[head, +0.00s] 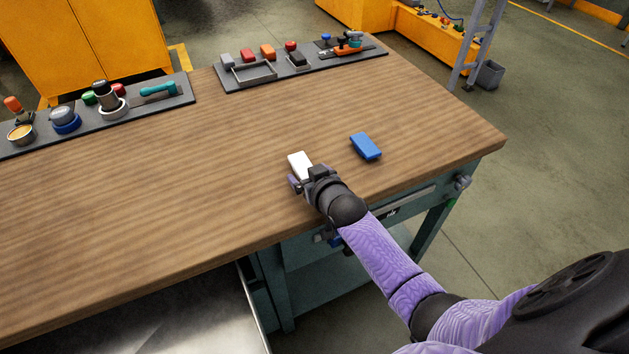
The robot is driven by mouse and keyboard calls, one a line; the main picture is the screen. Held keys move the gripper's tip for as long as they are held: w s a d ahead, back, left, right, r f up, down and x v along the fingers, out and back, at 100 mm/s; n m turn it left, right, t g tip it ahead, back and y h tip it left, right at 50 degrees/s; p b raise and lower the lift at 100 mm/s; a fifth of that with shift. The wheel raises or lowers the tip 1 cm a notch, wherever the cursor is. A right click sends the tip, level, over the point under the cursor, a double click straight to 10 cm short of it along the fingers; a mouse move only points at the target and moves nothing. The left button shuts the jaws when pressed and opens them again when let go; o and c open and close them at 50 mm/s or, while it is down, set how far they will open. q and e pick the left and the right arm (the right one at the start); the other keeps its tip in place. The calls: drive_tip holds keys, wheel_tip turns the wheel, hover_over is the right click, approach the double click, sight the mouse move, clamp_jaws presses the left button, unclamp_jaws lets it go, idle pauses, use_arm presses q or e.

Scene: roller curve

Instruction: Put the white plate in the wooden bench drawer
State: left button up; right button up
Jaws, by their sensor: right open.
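The white plate (299,160) is a small flat white block lying on the wooden bench top (220,150), near its front edge. My right gripper (302,178) is open at the near end of the plate. Its wrist hides that near end, so I cannot tell whether the fingers touch it. Below the bench's front edge at lower left is a wide grey metal surface with a raised rim (252,318); it looks like the inside of a pulled-out drawer, and it appears empty where it shows. My left gripper is out of view.
A blue block (365,146) lies right of the white plate. Dark trays with tools and parts stand along the back, one at left (170,101) and one at centre (350,58). The bench top between is clear.

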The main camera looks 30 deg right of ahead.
drive_tip(key=p+v, duration=0.1)
drive_tip(key=v, duration=0.2)
drive_tip(key=p+v, duration=0.1)
drive_tip(key=v, duration=0.2)
drive_tip(key=p+v, duration=0.2)
drive_tip(key=shift+s+a, duration=0.35)
drive_tip(key=shift+s, duration=0.05)
drive_tip(key=shift+s+a+r, duration=0.15)
drive_tip(key=shift+s+r, duration=0.05)
drive_tip(key=shift+s, duration=0.2)
